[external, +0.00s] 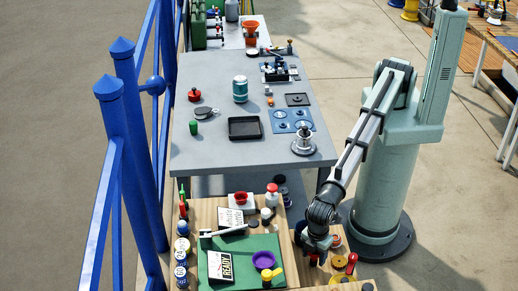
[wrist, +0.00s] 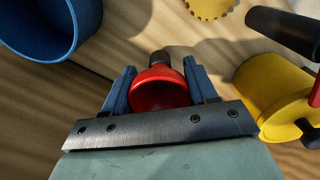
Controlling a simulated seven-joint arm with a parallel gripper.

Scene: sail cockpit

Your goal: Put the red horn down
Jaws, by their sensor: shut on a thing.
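The red horn (wrist: 160,92) shows in the wrist view, with a flared red bell and a dark bulb at its far end. My gripper (wrist: 160,84) has a blue finger on each side of it and is shut on it. In the external view my gripper (external: 316,247) points down over the right part of the wooden bench (external: 208,215). The horn is mostly hidden there by the gripper. I cannot tell whether it touches the wood.
In the wrist view a blue round container (wrist: 45,28) stands at upper left and a yellow cylinder (wrist: 272,95) at right, close by. A yellow toothed disc (wrist: 209,7) lies at the top. Bare wood shows between them. A green mat (external: 212,274) lies left of my gripper.

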